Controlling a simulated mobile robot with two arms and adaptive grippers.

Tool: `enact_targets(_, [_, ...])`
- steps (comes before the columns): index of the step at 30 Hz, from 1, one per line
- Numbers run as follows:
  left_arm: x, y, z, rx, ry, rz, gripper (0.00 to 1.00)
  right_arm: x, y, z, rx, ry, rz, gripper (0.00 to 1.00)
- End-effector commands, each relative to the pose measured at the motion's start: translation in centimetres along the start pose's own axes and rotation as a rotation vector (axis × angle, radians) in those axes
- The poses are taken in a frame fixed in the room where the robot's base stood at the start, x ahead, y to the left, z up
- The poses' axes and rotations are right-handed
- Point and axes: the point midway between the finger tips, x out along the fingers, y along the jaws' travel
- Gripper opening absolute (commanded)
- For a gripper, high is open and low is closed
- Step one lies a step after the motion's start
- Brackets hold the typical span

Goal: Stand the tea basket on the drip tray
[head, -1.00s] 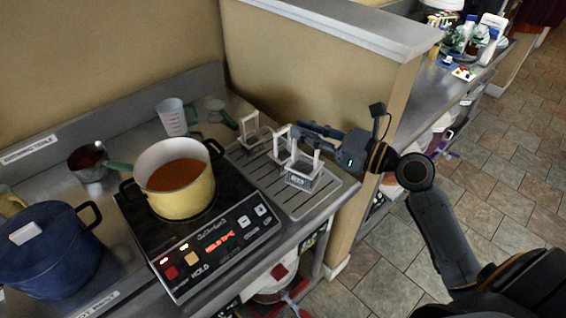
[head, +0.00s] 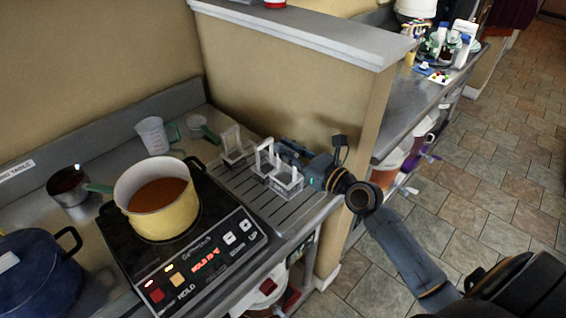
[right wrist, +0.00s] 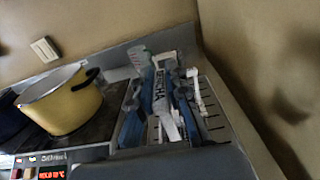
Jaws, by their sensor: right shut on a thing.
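A clear tea basket (head: 287,187) with white uprights is on or just above the slatted drip tray (head: 306,211); I cannot tell if it touches. My right gripper (head: 291,152) reaches in from the right and is at this basket's uprights. In the right wrist view the gripper is shut on a white-labelled basket (right wrist: 163,103) reading MATCHA, which looks tilted in that view. A second basket (head: 234,152) stands at the far end of the tray. White handle parts (right wrist: 195,86) also show beside the fingers in the wrist view. My left gripper is out of view.
A yellow pot (head: 160,212) stands on the black hot plate (head: 215,262) left of the tray. A clear measuring jug (head: 153,136) and a steel cup (head: 67,186) are behind. A wall (head: 300,90) closes off the tray's right side. The tray's front slats are bare.

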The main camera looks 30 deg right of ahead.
Motion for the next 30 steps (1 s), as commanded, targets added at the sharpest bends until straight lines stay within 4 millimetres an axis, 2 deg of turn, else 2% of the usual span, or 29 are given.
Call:
enact_targets(9, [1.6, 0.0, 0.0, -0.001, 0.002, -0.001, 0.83, 2.0, -0.9, -2.9, -0.003, 0.000, -0.001, 0.00])
enact_targets(14, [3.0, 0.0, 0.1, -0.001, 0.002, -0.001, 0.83, 1.9, -0.8, -5.3, -0.003, 0.001, -0.001, 0.00])
enact_targets(27, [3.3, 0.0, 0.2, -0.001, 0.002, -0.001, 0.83, 1.9, -0.8, -5.8, -0.001, -0.001, -0.002, 0.00])
enact_targets(28, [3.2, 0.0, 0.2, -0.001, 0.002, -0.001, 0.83, 1.9, -0.8, -5.8, -0.001, 0.000, -0.001, 0.19])
enact_targets(30, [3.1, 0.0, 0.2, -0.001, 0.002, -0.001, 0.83, 1.9, -0.8, -5.7, -0.001, 0.001, -0.001, 0.33])
